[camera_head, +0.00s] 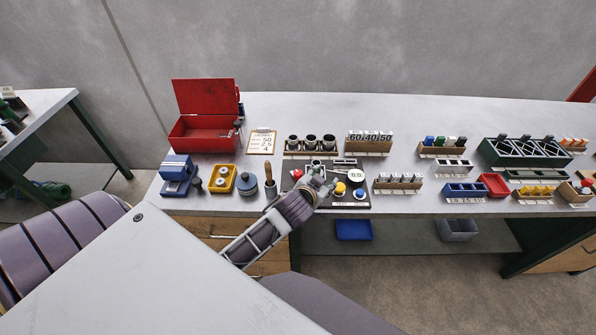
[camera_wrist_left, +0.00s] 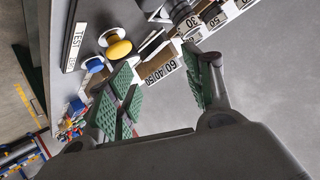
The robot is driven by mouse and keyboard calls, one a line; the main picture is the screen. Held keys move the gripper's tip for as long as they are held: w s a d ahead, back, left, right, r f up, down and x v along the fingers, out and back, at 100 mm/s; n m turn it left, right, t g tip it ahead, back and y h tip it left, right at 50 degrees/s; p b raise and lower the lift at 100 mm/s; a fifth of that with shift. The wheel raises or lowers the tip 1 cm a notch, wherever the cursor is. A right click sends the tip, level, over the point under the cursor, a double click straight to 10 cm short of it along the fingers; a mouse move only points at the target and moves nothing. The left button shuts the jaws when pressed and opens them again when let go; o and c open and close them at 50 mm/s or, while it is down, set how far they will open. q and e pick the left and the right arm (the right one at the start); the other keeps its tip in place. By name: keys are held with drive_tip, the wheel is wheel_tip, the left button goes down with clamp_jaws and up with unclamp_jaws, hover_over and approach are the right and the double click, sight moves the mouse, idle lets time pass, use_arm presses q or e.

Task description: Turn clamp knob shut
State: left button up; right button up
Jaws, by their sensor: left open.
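My left gripper (camera_head: 318,183) reaches over the dark test board (camera_head: 345,203) on the bench, and its jaws are open. In the left wrist view the gripper (camera_wrist_left: 168,88) shows green pads spread apart with nothing between them. The board carries a yellow button (camera_head: 340,188), a blue button (camera_head: 359,193), a white round dial (camera_head: 356,174) and a small red part (camera_head: 297,174). The yellow button (camera_wrist_left: 118,50) and blue button (camera_wrist_left: 94,65) also show in the left wrist view. I cannot tell which part is the clamp knob; the gripper hides some of the board. My right gripper is not in view.
A blue device (camera_head: 177,170), a yellow tray (camera_head: 222,178) and a wood-handled tool (camera_head: 269,172) stand left of the board. A holder with dark-topped cups (camera_head: 311,142) stands behind it. A rack of parts (camera_head: 398,182) is close on the right. An open red box (camera_head: 205,130) is back left.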

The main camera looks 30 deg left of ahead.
use_arm(q)
drive_tip(key=w+d+r+m+t+h, duration=0.3)
drive_tip(key=w+d+r+t, duration=0.1)
drive_tip(key=r, duration=0.5)
drive_tip(key=w+d+r+m+t+h, duration=0.3)
drive_tip(key=w+d+r, duration=0.1)
drive_tip(key=r, duration=0.4)
drive_tip(key=s+d+r+m+g+h, duration=0.2)
drive_tip(key=d+m+g+h, duration=0.35)
drive_tip(key=m, duration=0.25)
drive_tip(key=s+d+r+m+g+h, duration=0.2)
drive_tip(key=d+m+g+h, duration=0.2)
drive_tip(key=d+m+h, duration=0.3)
drive_tip(key=s+a+f+m+g+y, duration=0.2)
drive_tip(key=a+f+m+g+y, duration=0.5)
drive_tip(key=f, duration=0.5)
drive_tip(key=a+n+g+y, duration=0.3)
drive_tip(key=a+y, duration=0.7)
drive_tip(key=a, duration=1.4)
drive_tip(key=shift+w+n, duration=0.45)
drive_tip(key=shift+n, duration=0.55)
